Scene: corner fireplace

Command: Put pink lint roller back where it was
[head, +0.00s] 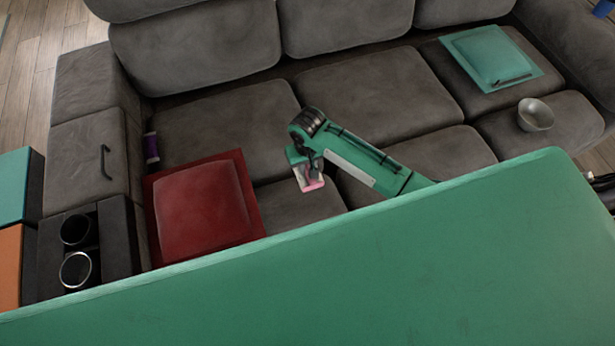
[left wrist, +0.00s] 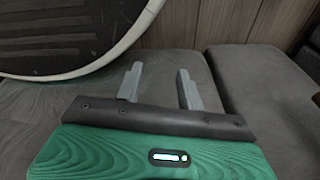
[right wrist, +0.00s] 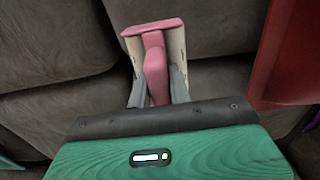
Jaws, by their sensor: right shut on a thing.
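The pink lint roller (head: 314,185) is held by my right gripper (head: 303,163) above the grey sofa seat, right of the red cushion. In the right wrist view, the lint roller's pink handle (right wrist: 156,72) lies between the two fingers of my right gripper (right wrist: 158,82), with its pink end and pale sides beyond them. The gripper is shut on it. My left gripper (left wrist: 158,76) shows only in the left wrist view, with its fingers apart and nothing between them.
A red cushion (head: 205,205) lies on the left seat, near a purple item (head: 151,148) and two cup holders (head: 76,270). A teal cushion (head: 490,55) and a metal bowl (head: 536,115) are on the right seats. A round white-rimmed object (left wrist: 70,50) stands near my left gripper.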

